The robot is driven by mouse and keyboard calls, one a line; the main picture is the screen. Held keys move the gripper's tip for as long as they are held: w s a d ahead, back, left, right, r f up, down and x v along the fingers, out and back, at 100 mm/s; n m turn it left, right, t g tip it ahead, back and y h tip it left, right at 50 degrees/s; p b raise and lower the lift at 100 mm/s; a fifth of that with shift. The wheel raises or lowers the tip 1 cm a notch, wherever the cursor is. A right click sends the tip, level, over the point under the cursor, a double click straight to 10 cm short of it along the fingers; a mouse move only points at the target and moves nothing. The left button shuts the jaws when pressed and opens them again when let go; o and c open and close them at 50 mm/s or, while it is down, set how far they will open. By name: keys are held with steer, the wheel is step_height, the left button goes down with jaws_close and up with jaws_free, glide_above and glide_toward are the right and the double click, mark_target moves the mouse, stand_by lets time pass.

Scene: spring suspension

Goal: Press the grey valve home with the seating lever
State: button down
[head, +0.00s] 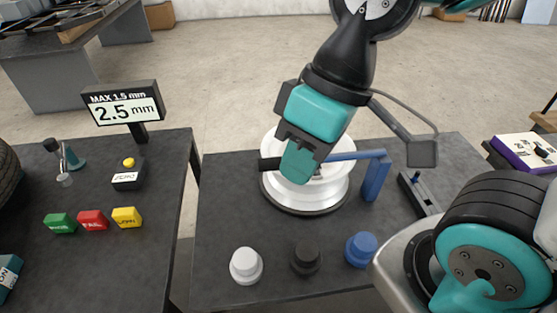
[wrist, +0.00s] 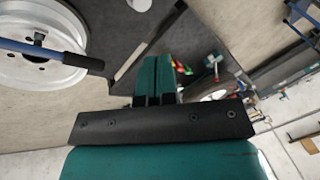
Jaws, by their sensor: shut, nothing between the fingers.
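The seating lever is a blue bar (head: 355,156) on a blue post, with a black grip (head: 269,163) at its left end. It reaches across a white wheel rim (head: 338,190) on the table. In the wrist view, the lever's black grip (wrist: 83,62) and the rim (wrist: 30,68) are at the upper left. My gripper (head: 296,168) is shut and empty. It hangs in front of the lever and hides its middle in the head view. In the wrist view, its fingers (wrist: 155,75) are apart from the grip. I cannot make out the grey valve.
White (head: 246,265), black (head: 306,258) and blue (head: 361,249) knobs stand along the table's front. The left table holds a display (head: 125,104) reading 2.5 mm under "MAX 1.5 mm", plus green, red and yellow blocks (head: 126,217). A gap separates the tables.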

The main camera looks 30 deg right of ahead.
steer(key=w+d+m+h+p, duration=0.1)
steer(key=w+m+h+p, duration=0.15)
steer(key=w+p, duration=1)
steer(key=shift+m+g+h, duration=0.6)
steer(key=shift+m+h, duration=0.15)
steer(key=shift+h, duration=0.2)
steer(key=w+d+f+p, duration=0.1)
steer(key=w+f+p, duration=0.1)
steer(key=w+d+f+p, duration=0.1)
steer(key=w+f+p, duration=0.1)
steer(key=w+d+f+p, duration=0.1)
steer(key=w+f+p, duration=0.1)
steer(key=f, duration=0.1)
steer(key=shift+d+f, duration=0.1)
steer(key=shift+d, duration=0.15)
steer(key=shift+d+f, duration=0.1)
steer(key=shift+f, duration=0.3)
steer(key=shift+f, duration=0.1)
